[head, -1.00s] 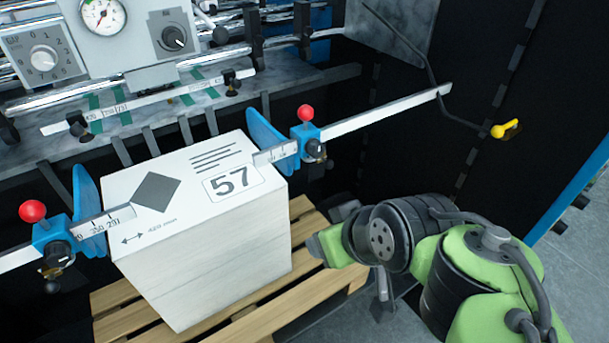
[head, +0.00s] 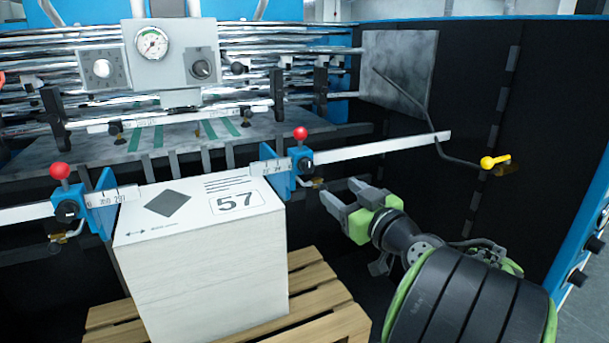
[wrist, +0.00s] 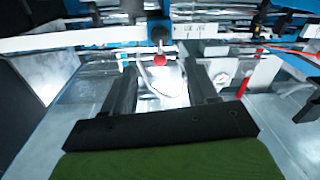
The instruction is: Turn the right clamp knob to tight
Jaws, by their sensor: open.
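The right clamp is a blue block (head: 290,181) with a red ball (head: 300,133) on top and a black knob (head: 305,165) on its front. It sits on a white ruler bar at the right of the paper stack. My gripper (head: 342,194) is open and empty, to the right of and slightly below the knob, apart from it. In the wrist view, the picture is upside down. There the knob (wrist: 160,33) and red ball (wrist: 160,60) show beyond and between my open fingers (wrist: 163,92). The knob's marking is too small to read.
The paper stack (head: 205,275) stands on a wooden pallet (head: 335,305). A similar left clamp (head: 67,208) is on its far side. A bent rod with a yellow knob (head: 488,163) is at the right. A gauge panel (head: 172,60) stands behind.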

